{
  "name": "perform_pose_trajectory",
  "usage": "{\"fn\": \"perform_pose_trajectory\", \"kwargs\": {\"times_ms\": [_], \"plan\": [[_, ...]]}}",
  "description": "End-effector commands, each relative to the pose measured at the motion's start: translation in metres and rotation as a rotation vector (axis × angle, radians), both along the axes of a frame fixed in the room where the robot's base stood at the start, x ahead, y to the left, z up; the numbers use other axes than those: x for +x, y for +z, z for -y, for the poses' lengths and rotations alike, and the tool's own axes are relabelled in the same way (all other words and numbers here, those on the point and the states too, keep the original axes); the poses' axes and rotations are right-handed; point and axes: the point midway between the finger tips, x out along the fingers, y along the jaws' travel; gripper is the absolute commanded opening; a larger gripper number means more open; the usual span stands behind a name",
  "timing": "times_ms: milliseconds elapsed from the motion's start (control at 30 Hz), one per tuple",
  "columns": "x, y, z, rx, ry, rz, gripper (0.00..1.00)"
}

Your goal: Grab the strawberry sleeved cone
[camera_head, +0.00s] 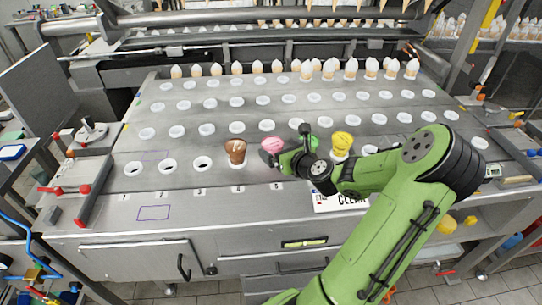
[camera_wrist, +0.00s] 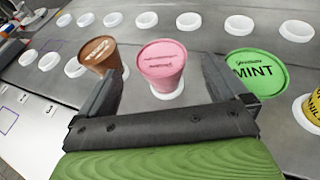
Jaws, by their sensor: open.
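The strawberry sleeved cone is pink with a flat round lid. It stands upright in a white ring holder in the middle of the wrist view (camera_wrist: 162,68), and its pink top shows in the head view (camera_head: 270,142). My gripper (camera_wrist: 163,62) is open, with one dark finger on each side of the pink cone and gaps between. I cannot tell how far forward the fingertips reach along it. In the head view my gripper (camera_head: 272,156) hides the cone's lower part.
A brown cone (camera_wrist: 102,55) stands close left of my left finger. A green mint cone (camera_wrist: 255,72) stands close right of the right finger, and a yellow cone (camera_head: 343,143) beyond it. Rows of empty white rings (camera_head: 203,163) cover the steel plate. White-tipped cones (camera_head: 237,68) line the back.

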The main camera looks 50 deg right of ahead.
Motion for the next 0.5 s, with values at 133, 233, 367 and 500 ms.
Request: {"fn": "perform_pose_trajectory", "kwargs": {"times_ms": [133,233,367,500], "plan": [[0.017,-0.009,0.005,-0.001,0.002,0.001,1.00],[0.035,-0.018,0.011,0.000,0.002,0.002,1.00],[0.049,-0.022,0.016,-0.001,0.000,-0.001,1.00],[0.051,-0.022,0.016,0.000,-0.001,-0.002,1.00]]}}
